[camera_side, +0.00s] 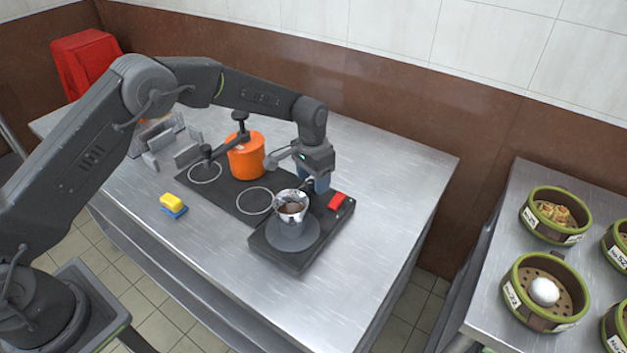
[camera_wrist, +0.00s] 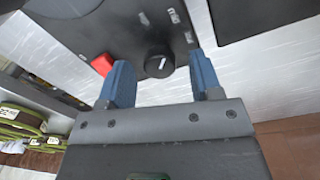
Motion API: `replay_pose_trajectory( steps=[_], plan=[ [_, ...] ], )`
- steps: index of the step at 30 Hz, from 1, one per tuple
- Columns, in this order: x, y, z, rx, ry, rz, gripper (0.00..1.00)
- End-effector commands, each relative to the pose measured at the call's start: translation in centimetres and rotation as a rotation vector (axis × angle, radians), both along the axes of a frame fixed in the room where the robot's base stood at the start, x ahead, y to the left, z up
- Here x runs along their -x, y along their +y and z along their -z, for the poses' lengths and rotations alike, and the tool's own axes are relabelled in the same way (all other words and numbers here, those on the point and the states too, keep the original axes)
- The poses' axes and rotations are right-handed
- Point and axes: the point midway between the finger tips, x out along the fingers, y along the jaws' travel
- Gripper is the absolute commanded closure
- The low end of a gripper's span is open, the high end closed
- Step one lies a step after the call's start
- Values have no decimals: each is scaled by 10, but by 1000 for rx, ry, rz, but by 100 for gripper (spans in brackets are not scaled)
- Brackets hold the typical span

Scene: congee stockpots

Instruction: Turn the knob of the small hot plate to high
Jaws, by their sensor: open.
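The small hot plate (camera_side: 283,255) is a dark square slab on the steel table, with a round plate on top. Its knob (camera_wrist: 160,62) is round and black with a white pointer line, and printed marks lie around it in the wrist view. A red part (camera_wrist: 103,64) sits beside the knob; it also shows in the side view (camera_side: 336,200). My gripper (camera_wrist: 163,82) has two blue fingers, spread apart, with the knob in the gap just beyond the tips. In the side view my gripper (camera_side: 318,184) hangs over the hot plate's back edge and hides the knob.
A metal pot (camera_side: 291,208) stands on the hot plate close to my gripper. An orange pot (camera_side: 245,158) stands on a dark cooktop (camera_side: 228,194) to the left. A yellow and blue sponge (camera_side: 173,205) lies at the front left. The table's right part is clear.

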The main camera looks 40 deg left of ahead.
Motion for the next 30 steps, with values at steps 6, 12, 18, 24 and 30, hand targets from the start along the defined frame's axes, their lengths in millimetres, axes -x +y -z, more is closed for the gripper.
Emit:
replay_pose_trajectory(
  steps=[6,12,18,24,30],
  plan=[
    [0,-1,9,0,-1,0,41],
    [0,-1,9,0,-1,0,41],
    [0,-1,9,0,-1,0,59],
    [0,-1,9,0,-1,0,78],
    [0,-1,9,0,-1,-1,90]
  ],
)
